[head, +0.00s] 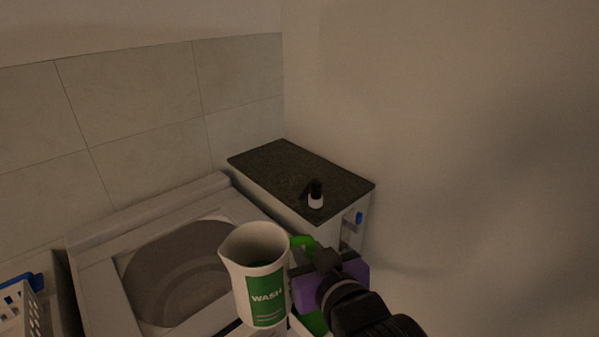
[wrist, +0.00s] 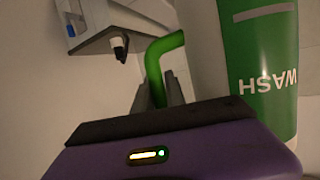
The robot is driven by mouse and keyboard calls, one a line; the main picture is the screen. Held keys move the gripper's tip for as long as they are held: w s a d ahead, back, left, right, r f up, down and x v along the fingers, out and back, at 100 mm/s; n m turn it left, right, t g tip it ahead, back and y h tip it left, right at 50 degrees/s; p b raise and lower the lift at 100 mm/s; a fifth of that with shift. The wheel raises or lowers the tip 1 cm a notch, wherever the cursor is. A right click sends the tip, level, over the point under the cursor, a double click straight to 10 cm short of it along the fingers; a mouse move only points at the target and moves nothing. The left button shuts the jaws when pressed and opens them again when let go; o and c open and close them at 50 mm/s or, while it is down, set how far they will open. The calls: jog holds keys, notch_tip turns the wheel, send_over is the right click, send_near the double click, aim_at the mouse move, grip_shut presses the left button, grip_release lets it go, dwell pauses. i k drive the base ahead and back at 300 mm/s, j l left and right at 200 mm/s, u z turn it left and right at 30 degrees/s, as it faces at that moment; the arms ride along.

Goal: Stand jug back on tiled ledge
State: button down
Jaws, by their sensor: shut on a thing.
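The jug (head: 262,275) is white with a green WASH label and a green handle (head: 300,243). My gripper (head: 308,262) is shut on the handle, to the right of the jug's body. In the head view the jug is roughly upright, in front of the washing machine. In the wrist view the jug (wrist: 268,60) fills the right side with its label upside down, and the green handle (wrist: 156,62) lies between my gripper's fingers (wrist: 162,92). A tiled wall (head: 130,110) stands at the back left; I cannot tell which surface is the tiled ledge.
A top-loading washing machine (head: 100,262) with a round grey lid is behind the jug. A dark-topped cabinet (head: 275,165) stands in the corner, bearing a small black-and-white bottle (head: 316,196); most of its top is clear. A white basket (head: 20,305) is at lower left.

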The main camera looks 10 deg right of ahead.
aim_at(316, 171)
jog(key=i, duration=1.45)
